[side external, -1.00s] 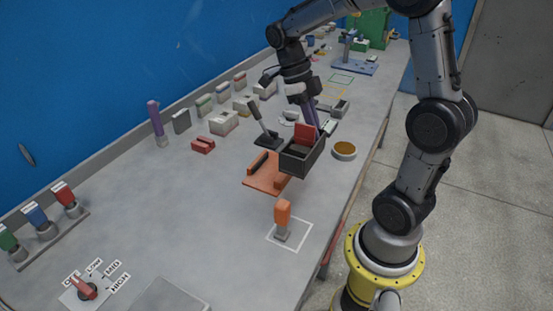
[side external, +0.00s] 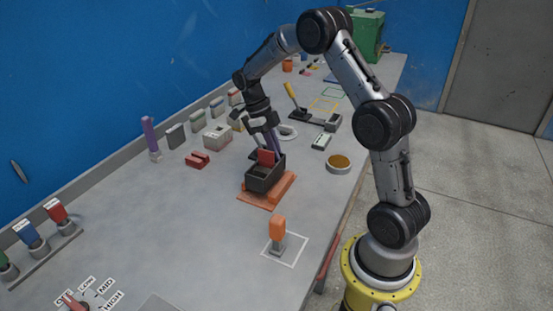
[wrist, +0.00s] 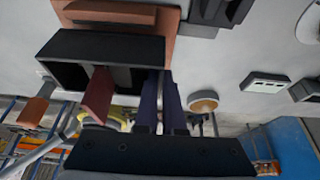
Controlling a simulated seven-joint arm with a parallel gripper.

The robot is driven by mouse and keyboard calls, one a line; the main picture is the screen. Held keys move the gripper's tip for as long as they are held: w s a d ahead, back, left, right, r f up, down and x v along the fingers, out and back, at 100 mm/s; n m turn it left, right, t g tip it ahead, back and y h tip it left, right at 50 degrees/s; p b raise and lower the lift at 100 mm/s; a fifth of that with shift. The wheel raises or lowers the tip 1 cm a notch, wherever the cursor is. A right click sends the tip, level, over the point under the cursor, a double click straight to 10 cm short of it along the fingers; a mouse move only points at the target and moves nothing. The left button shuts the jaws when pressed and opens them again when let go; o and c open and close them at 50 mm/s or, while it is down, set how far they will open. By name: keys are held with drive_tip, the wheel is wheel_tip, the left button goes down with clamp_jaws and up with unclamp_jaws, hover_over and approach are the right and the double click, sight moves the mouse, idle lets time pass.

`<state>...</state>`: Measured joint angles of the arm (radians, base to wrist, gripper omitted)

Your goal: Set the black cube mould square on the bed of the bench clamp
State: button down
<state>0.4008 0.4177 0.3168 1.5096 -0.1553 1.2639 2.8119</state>
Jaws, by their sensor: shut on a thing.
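The black cube mould (side external: 264,179) is an open-topped box with a red plate (side external: 266,157) standing up in it. My gripper (side external: 274,153) is shut on the mould's wall at its right side. The mould is over the orange bed of the bench clamp (side external: 282,193), roughly in line with its edges. I cannot tell whether it touches the bed. In the wrist view, my gripper's dark fingers (wrist: 165,98) are at the wall of the mould (wrist: 107,47), beside the red plate (wrist: 98,93). The orange bed (wrist: 150,18) shows beyond the mould. The clamp's lever is mostly hidden behind my gripper.
An orange-handled tool (side external: 277,233) stands in a white outlined square in front. A round amber-topped dish (side external: 339,162) is to the right. Small red (side external: 198,160) and grey blocks line the wall side.

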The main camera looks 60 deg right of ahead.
drive_tip(key=shift+f, duration=1.1)
drive_tip(key=shift+f, duration=0.15)
drive_tip(key=c, duration=1)
unclamp_jaws()
